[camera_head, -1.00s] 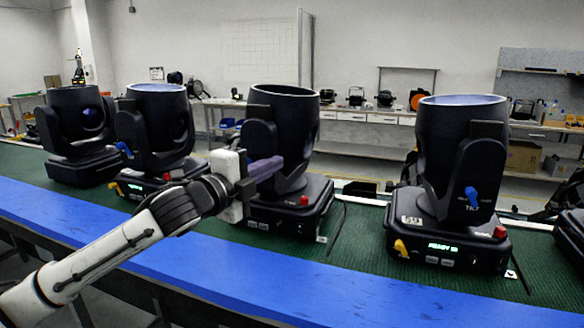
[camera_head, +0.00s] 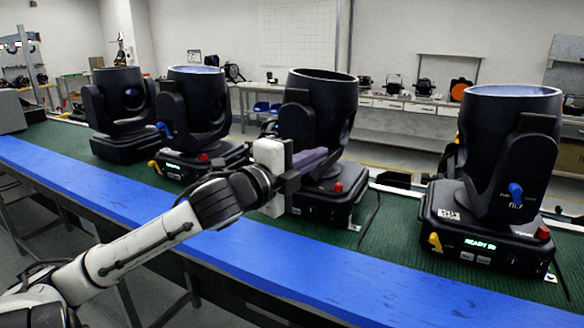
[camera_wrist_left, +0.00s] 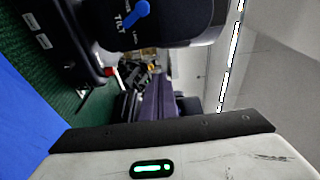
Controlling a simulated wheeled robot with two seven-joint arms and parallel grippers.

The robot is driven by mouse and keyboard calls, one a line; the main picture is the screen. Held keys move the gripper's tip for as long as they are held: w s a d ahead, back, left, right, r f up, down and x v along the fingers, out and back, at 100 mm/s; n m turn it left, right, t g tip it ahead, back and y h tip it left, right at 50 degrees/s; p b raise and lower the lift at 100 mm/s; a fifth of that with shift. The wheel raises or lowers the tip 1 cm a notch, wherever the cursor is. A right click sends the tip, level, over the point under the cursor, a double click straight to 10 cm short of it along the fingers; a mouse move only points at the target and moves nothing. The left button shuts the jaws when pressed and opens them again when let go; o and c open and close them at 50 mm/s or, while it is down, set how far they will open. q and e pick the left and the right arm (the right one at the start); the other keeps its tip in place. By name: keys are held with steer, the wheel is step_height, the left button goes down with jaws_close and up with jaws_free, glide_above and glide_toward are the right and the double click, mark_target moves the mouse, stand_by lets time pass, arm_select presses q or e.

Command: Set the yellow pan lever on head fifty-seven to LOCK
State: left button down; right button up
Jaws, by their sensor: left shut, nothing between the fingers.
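Several black moving heads stand in a row on the green mat. I cannot make out the number fifty-seven on any of them. The right head (camera_head: 505,150) shows a yellow lever (camera_head: 435,242) low on its base and a blue tilt lever (camera_head: 515,194). The second head from the left (camera_head: 195,110) has a yellow lever (camera_head: 155,167) at its base's left corner. My left gripper (camera_head: 312,160) has its purple fingers shut and empty, in front of the third head (camera_head: 318,105), hiding part of its base. The fingers also show in the wrist view (camera_wrist_left: 158,100). My right gripper is out of view.
A blue strip (camera_head: 260,265) runs along the bench's front edge. Another head (camera_head: 120,115) stands at the far left. Red buttons and thin dark cables lie near the bases. A back counter with drawers (camera_head: 405,105) stands beyond.

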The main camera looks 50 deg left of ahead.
arm_select(q)
steer(key=s+p, duration=0.2)
steer(key=s, duration=0.5)
steer(key=shift+d, duration=0.2)
